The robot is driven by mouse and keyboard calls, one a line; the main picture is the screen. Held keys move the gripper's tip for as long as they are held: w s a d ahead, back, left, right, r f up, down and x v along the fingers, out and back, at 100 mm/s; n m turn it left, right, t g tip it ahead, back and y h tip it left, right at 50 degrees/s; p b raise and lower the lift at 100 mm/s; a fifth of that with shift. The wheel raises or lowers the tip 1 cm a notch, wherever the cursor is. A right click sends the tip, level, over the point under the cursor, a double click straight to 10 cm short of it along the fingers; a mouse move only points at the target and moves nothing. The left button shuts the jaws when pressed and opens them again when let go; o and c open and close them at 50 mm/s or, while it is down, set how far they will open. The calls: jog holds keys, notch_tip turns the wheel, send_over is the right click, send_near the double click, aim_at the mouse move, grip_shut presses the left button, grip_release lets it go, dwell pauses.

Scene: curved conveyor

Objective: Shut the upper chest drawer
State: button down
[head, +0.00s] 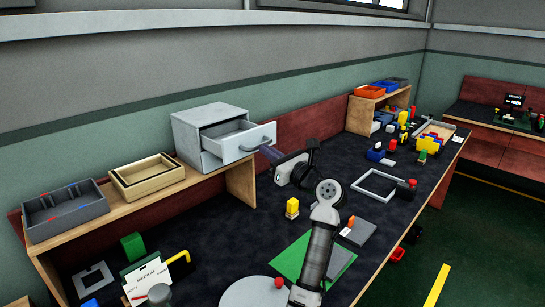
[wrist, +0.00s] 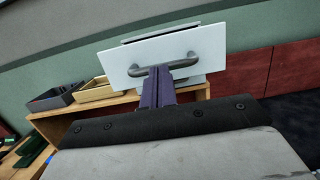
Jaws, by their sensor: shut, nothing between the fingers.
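A pale grey chest (head: 190,127) stands on the wooden shelf in the head view. Its upper drawer (head: 240,142) is pulled out, with its inside showing. The drawer front (wrist: 127,61) with a grey curved handle (wrist: 166,66) faces me in the wrist view. My gripper (head: 267,150) is shut, its dark purple fingers pointing at the drawer front near the handle. In the wrist view the fingertips (wrist: 158,72) overlap the handle; whether they touch it I cannot tell. The lower drawer (head: 211,162) appears closed.
A grey bin (head: 66,221) and a wooden tray (head: 147,184) stand left of the chest on the shelf (head: 128,206).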

aim_at(240, 138)
jog(key=p+x, duration=0.1)
jog(key=x, duration=0.3)
jog(key=f+p+x, duration=0.1)
jog(key=x, duration=0.2)
jog(key=f+p+x, duration=0.1)
jog(key=x, duration=0.3)
jog(key=shift+w+a+r+p, duration=0.1)
jog(key=shift+w+a+p, duration=0.25)
jog(key=shift+a, duration=0.1)
jog(key=shift+r, duration=0.2)
jog(key=shift+a+r, duration=0.1)
jog(key=shift+s, duration=0.1)
